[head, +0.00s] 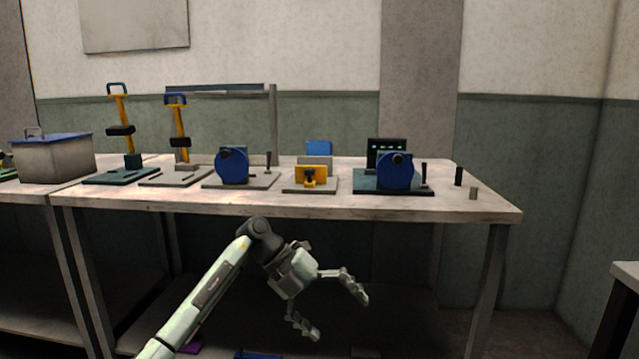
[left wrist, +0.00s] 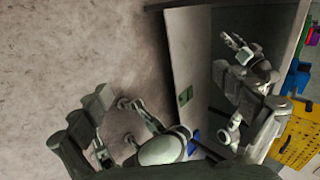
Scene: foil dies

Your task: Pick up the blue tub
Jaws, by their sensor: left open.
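A blue edge (head: 258,354), which may be the blue tub, shows low under the bench at the bottom of the head view. Most of it is cut off by the frame. My left gripper (head: 340,315) is open and empty in front of the bench, below the bench top, up and to the right of this blue edge in the picture. In the left wrist view, grey jointed parts of mine fill much of the frame. A small blue patch shows among them, and I cannot tell what it is.
The bench top (head: 465,208) carries two blue round-faced devices (head: 232,165) (head: 396,171), a yellow fixture (head: 311,177) and two yellow upright presses (head: 120,108) (head: 180,122). A grey box with a blue lid (head: 55,160) stands at left. Another surface edge (head: 625,270) is at right.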

